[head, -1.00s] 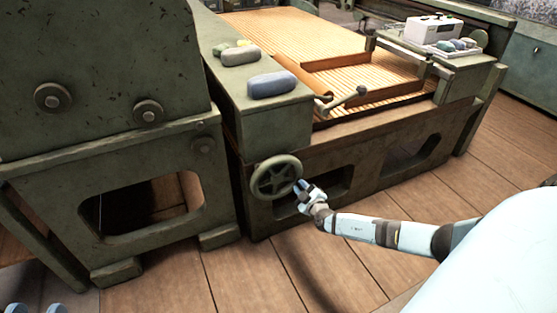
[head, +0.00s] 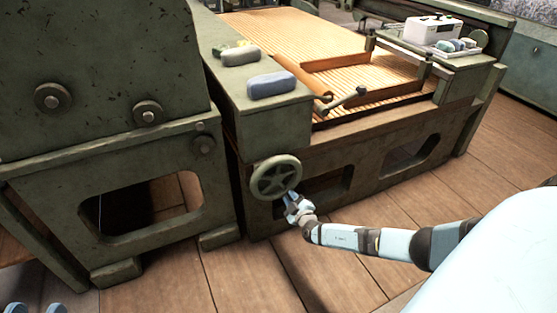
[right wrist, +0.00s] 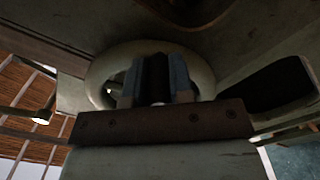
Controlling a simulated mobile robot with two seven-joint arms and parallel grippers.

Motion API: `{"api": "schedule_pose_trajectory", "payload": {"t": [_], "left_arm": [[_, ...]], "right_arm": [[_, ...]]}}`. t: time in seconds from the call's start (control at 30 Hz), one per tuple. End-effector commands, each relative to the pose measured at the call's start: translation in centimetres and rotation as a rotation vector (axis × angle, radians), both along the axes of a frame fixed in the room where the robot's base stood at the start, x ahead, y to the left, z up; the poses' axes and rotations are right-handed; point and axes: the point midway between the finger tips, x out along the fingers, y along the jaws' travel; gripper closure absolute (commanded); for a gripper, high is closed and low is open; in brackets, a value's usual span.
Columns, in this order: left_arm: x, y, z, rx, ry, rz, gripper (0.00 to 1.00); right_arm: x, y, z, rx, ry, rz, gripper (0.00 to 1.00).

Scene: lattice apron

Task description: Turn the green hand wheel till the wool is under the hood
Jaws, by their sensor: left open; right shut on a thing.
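The green hand wheel (head: 262,192) sits on the front of the green machine frame, below its top ledge. My right gripper (head: 291,197) is shut on the wheel's lower right rim. In the right wrist view the wheel's rim (right wrist: 103,72) passes behind the closed fingers (right wrist: 155,80). My left gripper (head: 36,308) shows only as two light-blue tips at the bottom left, apart and empty. I cannot make out for sure any wool on the slatted apron (head: 262,32). The large green housing (head: 95,75) at left may be the hood; its inside is hidden.
A blue-grey oblong bundle (head: 271,85) and a smaller grey-green one (head: 240,55) lie on the ledge. A lever with a knob (head: 348,98) sticks out above the wheel. A white box (head: 432,29) stands at back right. Wooden floor in front is clear.

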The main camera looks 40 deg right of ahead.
Motion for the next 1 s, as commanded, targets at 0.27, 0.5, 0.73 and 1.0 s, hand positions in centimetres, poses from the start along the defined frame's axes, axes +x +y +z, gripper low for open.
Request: {"api": "schedule_pose_trajectory", "payload": {"t": [0.27,0.5,0.73,1.0], "left_arm": [[0.0,0.0,0.0,0.000,0.000,0.000,0.57],[0.0,0.0,0.2,0.000,0.000,0.000,0.57],[0.0,0.0,0.7,0.000,0.000,0.000,0.57],[0.0,0.0,1.1,-0.001,0.001,0.000,0.57]], "right_arm": [[0.1,0.5,-0.3,0.001,0.001,0.001,0.53],[-0.5,0.6,-0.2,0.001,0.002,0.002,0.53],[-3.1,1.2,-0.2,0.001,0.002,0.002,0.53],[-6.3,2.0,-0.3,0.002,0.003,0.003,0.53]]}}
